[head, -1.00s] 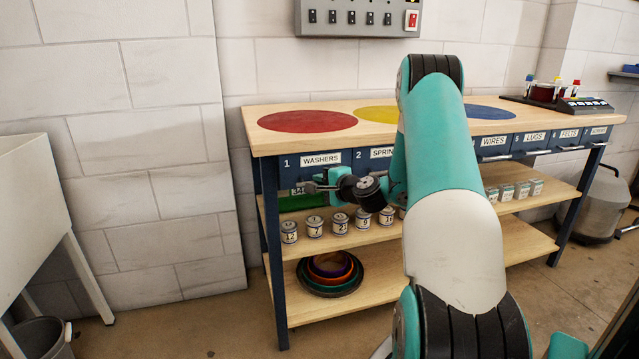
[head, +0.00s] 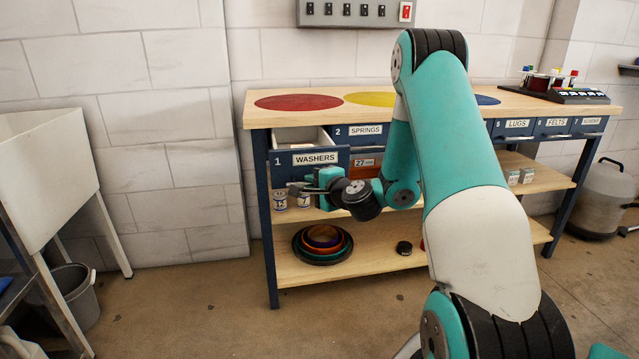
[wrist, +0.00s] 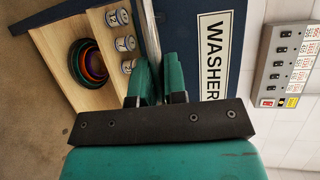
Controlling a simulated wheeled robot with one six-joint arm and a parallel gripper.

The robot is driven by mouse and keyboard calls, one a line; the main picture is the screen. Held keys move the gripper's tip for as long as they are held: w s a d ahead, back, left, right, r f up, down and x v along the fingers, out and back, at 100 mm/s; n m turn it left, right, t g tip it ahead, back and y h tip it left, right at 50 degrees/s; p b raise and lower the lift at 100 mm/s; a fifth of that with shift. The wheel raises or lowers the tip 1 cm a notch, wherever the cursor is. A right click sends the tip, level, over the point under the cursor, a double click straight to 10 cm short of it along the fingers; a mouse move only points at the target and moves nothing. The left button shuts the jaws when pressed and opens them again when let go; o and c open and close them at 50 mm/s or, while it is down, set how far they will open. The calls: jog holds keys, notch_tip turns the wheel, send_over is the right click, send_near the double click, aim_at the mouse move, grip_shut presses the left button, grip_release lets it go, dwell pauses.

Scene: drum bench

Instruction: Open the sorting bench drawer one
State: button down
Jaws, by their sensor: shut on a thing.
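Drawer one (head: 308,161), dark blue with a "WASHERS" label, is pulled partway out of the sorting bench (head: 392,119) at its left end. Its light inside shows behind the front panel. My gripper (head: 302,190) is at the lower part of the drawer front, shut on the drawer handle; the handle itself is mostly hidden by the fingers in the head view. In the wrist view the green fingers (wrist: 160,82) close around a thin metal bar (wrist: 148,32) beside the "WASHERS" label (wrist: 214,57).
Drawer two (head: 363,134), "SPRINGS", is shut to the right. Small tins (head: 279,200) stand on the shelf below, with nested bowls (head: 322,241) on the bottom shelf. A sink stand (head: 50,170) and bin (head: 75,290) are at left. Floor before the drawer is clear.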

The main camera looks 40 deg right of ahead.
jog(key=shift+v, duration=0.8)
jog(key=shift+a+f, duration=0.1)
jog(key=shift+f, duration=0.1)
jog(key=c, duration=1.2)
grip_release()
jog(key=shift+a, duration=0.1)
jog(key=b+v, duration=1.7)
jog(key=b, duration=0.2)
jog(key=shift+s+a+b, duration=0.15)
jog(key=shift+s+b, duration=0.05)
jog(key=shift+b, duration=0.1)
